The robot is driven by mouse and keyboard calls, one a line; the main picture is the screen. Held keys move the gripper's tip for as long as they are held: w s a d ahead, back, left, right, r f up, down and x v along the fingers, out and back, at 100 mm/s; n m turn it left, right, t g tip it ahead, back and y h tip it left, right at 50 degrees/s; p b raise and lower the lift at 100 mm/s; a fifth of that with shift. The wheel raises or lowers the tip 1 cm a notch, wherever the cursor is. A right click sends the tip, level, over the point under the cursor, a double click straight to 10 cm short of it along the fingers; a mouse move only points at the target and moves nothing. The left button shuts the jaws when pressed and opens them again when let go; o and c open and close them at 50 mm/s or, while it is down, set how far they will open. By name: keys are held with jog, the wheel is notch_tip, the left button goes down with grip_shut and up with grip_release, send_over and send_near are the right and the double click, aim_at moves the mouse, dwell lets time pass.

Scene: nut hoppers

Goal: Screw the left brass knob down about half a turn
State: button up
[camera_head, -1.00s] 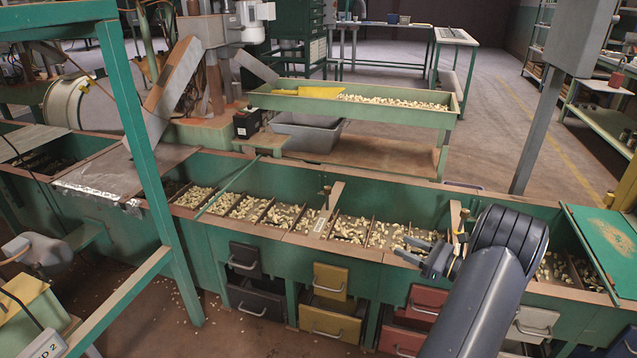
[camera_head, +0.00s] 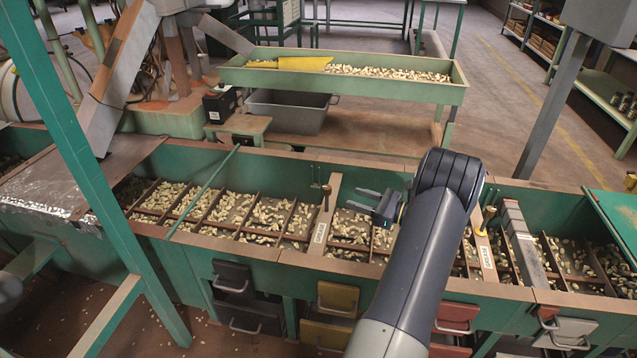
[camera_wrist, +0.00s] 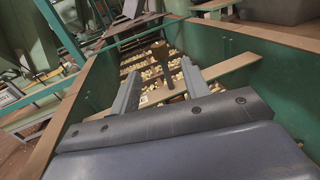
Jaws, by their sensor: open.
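The left brass knob (camera_head: 326,190) stands upright on a stem above a labelled wooden crosspiece (camera_head: 321,228) over the hopper trough. In the wrist view, the left knob (camera_wrist: 158,48) shows as a dark head on a stem, seen in the gap between and beyond my fingers (camera_wrist: 161,66). Contact is not visible.
The green trough (camera_head: 245,259) has several compartments of nuts with thin dividers. A grey bar (camera_head: 524,245) crosses it at the right. A green slanting post (camera_head: 88,165) stands at the left. A nut-filled tray table (camera_head: 345,88) is behind. Drawers (camera_head: 337,298) line the front.

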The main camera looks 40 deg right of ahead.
aim_at(327, 187)
jog(key=b+x, duration=0.2)
jog(key=x, duration=0.6)
jog(key=shift+w+a+f+b, duration=0.2)
jog(key=shift+w+a+b, duration=0.1)
jog(key=shift+b, duration=0.1)
jog(key=shift+w+a+r, duration=0.15)
jog(key=shift+w+a, duration=0.1)
jog(key=shift+w, duration=0.35)
jog(key=shift+c, duration=0.2)
jog(key=c, duration=0.9)
jog(key=shift+m+h, duration=0.3)
jog(key=shift+h, duration=0.1)
